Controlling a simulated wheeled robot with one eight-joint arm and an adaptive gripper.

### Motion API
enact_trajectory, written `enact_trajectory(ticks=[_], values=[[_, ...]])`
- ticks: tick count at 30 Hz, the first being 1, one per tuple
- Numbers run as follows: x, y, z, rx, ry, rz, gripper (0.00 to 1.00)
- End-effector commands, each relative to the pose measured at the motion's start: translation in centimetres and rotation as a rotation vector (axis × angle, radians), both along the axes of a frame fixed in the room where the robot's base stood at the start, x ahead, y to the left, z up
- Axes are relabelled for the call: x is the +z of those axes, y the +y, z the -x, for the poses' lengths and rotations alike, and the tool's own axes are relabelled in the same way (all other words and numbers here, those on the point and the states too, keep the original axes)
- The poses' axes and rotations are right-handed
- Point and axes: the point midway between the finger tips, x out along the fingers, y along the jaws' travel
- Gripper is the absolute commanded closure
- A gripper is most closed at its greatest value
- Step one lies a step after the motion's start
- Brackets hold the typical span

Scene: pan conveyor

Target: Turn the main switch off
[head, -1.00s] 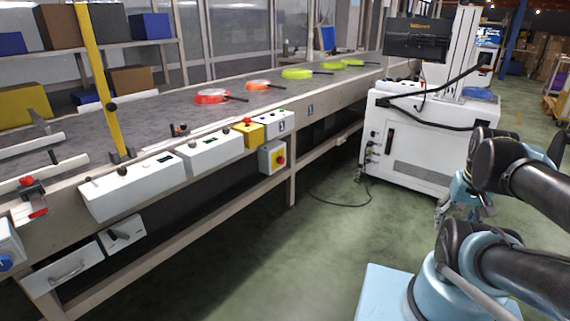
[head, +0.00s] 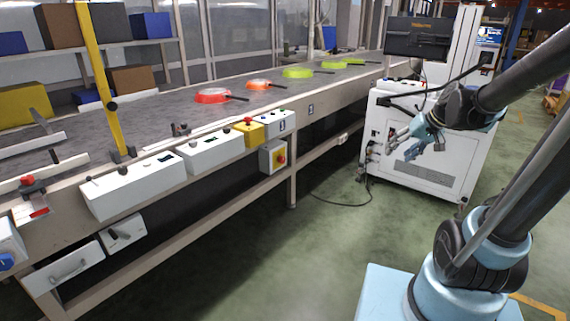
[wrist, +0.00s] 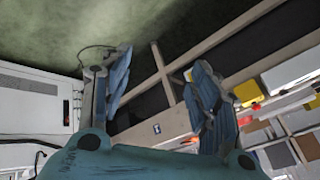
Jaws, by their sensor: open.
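A red rotary knob on a yellow plate, which looks like the main switch (head: 280,158), is on the front of a grey box (head: 266,161) below the conveyor's side rail. The knob's exact setting is too small to read. My gripper (head: 400,148) is open and empty, in the air in front of the white cabinet, well to the right of the switch. In the wrist view, both fingers of my gripper (wrist: 157,62) stand apart with nothing between them. A small yellow patch shows beside the right finger there, perhaps the switch plate, mostly hidden.
A yellow box with a red button (head: 248,130) and white control boxes (head: 215,152) line the conveyor rail. A conveyor leg (head: 292,180) stands right of the switch. The white cabinet (head: 420,155) is behind my gripper. Several pans lie on the belt.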

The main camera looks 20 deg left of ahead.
Motion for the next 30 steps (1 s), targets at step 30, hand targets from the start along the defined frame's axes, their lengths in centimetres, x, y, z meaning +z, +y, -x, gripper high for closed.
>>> enact_trajectory(ticks=[30], values=[[-5.8, 21.1, -20.9, 0.208, -0.185, -0.458, 0.44]])
